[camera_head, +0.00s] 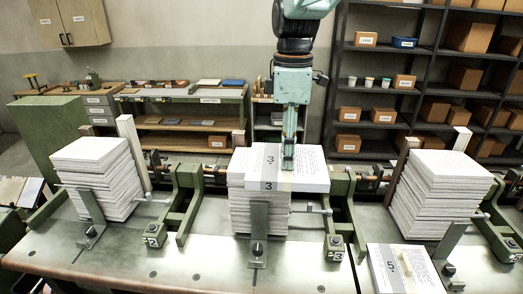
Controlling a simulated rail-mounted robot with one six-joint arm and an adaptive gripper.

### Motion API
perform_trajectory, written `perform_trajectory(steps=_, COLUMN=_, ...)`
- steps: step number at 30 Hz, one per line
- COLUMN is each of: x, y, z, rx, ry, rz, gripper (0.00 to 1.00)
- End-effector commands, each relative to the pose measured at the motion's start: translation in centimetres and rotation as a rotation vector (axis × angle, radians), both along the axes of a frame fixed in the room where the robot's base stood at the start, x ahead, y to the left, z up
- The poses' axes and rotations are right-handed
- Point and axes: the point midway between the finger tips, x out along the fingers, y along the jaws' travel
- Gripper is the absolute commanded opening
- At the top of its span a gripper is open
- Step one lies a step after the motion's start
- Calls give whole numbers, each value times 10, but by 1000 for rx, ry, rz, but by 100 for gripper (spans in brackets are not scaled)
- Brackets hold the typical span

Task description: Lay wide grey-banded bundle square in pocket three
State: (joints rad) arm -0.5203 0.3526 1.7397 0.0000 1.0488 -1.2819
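The wide bundle (313,173), white with a grey band and marked 3, is at the top of the middle paper stack (256,212). It extends past the stack's right side, and the stack's top left corner shows beside it. I cannot tell whether it rests on the stack or hangs just above it. The middle pocket has a grey front plate (259,222) standing against the stack.
Paper stacks stand in the left pocket (98,180) and right pocket (436,200), with metal guides and green brackets (334,244) between them. Another banded bundle (425,262) lies on the table at the front right. The front left of the metal table (165,265) is mostly clear.

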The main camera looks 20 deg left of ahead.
Motion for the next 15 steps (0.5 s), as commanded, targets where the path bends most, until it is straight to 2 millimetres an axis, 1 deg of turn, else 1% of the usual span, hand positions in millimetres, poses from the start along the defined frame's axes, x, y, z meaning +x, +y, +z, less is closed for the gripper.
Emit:
perform_trajectory(steps=5, x=10, y=9, z=-1, rx=0, ry=0, rz=0, gripper=23)
perform_trajectory(steps=15, x=36, y=36, z=-4, rx=0, ry=-1, rz=1, gripper=23)
